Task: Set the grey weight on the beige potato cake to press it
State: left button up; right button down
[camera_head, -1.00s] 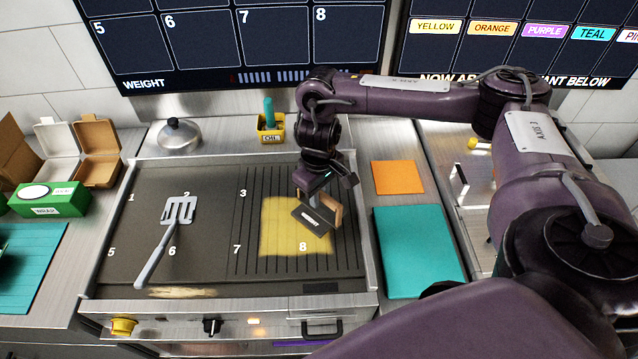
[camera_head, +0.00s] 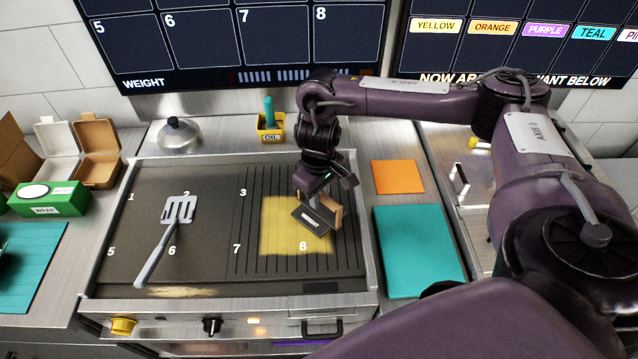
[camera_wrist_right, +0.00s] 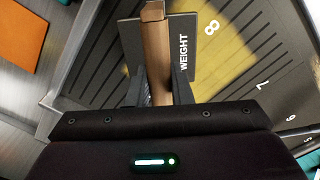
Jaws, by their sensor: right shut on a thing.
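The grey weight (camera_head: 312,222) is a flat dark plate with a white WEIGHT label and an upright wooden handle (camera_head: 335,205). My right gripper (camera_head: 318,197) is shut on that handle, over the ribbed right part of the griddle by number 8. In the right wrist view the handle (camera_wrist_right: 156,60) stands between my fingers, with the plate (camera_wrist_right: 186,72) beyond. I cannot make out the beige potato cake; the plate may hide it. I cannot tell whether the plate is resting on anything. My left gripper is not in view.
A yellow patch (camera_head: 278,226) colours the griddle around the weight. A spatula (camera_head: 165,238) lies on the smooth left part of the griddle (camera_head: 130,230). An oil holder (camera_head: 270,130) and a domed lid (camera_head: 179,136) stand behind. A teal board (camera_head: 418,250) lies to the right.

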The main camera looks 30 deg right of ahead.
jog(key=shift+f, duration=0.2)
jog(key=c, duration=1.3)
grip_release()
jog(key=shift+o, duration=0.5)
jog(key=shift+s+f, duration=0.1)
jog(key=shift+r+p, duration=0.8)
jog(key=shift+r, duration=3.2)
